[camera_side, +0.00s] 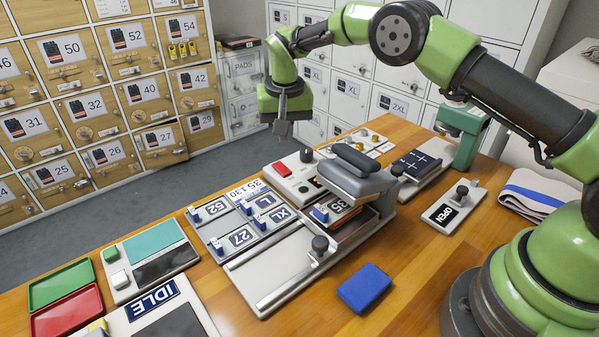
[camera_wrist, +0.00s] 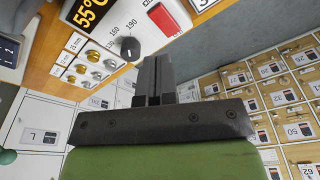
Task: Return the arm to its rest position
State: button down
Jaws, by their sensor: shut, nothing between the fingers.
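My gripper (camera_side: 283,128) hangs from my green arm above the far edge of the wooden table (camera_side: 405,309), pointing down, in the side view. Its fingers are together with nothing between them. In the wrist view my gripper (camera_wrist: 153,64) shows its dark fingers shut, with part of a control panel with a black knob (camera_wrist: 130,48) beyond them. My arm reaches in from the right, bent high over the table.
A heat press (camera_side: 355,180) stands mid-table beside number plates (camera_side: 240,237). A blue block (camera_side: 364,288), an OPEN sign (camera_side: 450,208), a green device (camera_side: 463,132) and a folded cloth (camera_side: 540,195) lie nearby. Numbered lockers (camera_side: 110,95) stand behind. Free air surrounds my gripper.

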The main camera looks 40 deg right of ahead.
jog(key=s+r+n+t+y, duration=0.1)
jog(key=s+r, duration=0.6)
jog(key=r, duration=0.3)
jog(key=s+r+t+y, duration=0.1)
jog(key=s+r+t, duration=0.1)
jog(key=s+r, duration=0.6)
jog(key=s+r+n+t, duration=0.1)
jog(key=s+t, duration=0.1)
jog(key=s, duration=1.5)
jog(key=shift+d+r+t+y, duration=0.15)
jog(key=shift+d+t+y, duration=0.15)
jog(key=shift+y, duration=0.1)
